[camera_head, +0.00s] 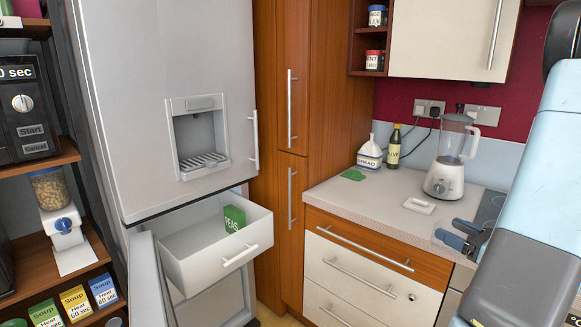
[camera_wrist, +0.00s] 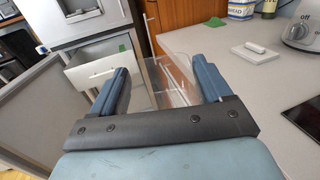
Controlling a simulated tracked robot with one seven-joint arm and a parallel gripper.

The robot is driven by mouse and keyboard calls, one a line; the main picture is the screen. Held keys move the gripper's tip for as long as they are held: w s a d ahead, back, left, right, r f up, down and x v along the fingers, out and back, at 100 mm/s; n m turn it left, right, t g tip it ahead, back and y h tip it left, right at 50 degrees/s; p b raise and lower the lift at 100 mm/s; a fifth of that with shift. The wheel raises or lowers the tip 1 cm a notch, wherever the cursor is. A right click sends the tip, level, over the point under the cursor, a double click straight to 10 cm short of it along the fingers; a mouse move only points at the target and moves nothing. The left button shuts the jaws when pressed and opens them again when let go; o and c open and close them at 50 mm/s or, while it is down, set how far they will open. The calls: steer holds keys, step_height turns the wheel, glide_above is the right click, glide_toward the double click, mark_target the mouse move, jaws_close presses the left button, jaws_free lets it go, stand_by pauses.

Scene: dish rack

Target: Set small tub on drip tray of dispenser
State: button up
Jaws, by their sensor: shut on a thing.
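A clear, see-through small tub (camera_wrist: 168,84) is between the blue fingers of my gripper (camera_wrist: 160,73) in the wrist view. My gripper is shut on it. The dispenser (camera_wrist: 83,8) also shows at the top left of the wrist view.
An open white drawer (camera_head: 217,246) holding a green peas box (camera_head: 234,218) sticks out below the dispenser. The counter (camera_head: 345,199) bears a blender (camera_head: 446,160), a bread jar, a bottle and a small white block (camera_head: 418,207). Shelves stand at the left.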

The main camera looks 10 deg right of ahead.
steer(key=w+a+f+n+g+y, duration=0.6)
steer(key=w+a+f+y, duration=0.1)
steer(key=w+a+f, duration=1.7)
steer(key=w+a, duration=0.2)
steer(key=shift+w+f, duration=0.3)
steer(key=shift+w, duration=0.1)
steer(key=shift+d+r, duration=0.1)
steer(key=shift+r, duration=0.05)
steer(key=shift+w, duration=0.1)
step_height(320, 180, up, 15)
steer(key=w+m+t+h, duration=0.3)
steer(key=m+t+h, duration=0.3)
steer(key=h, duration=0.3)
steer(key=shift+m+t, duration=0.4)
steer(key=shift+m, duration=0.4)
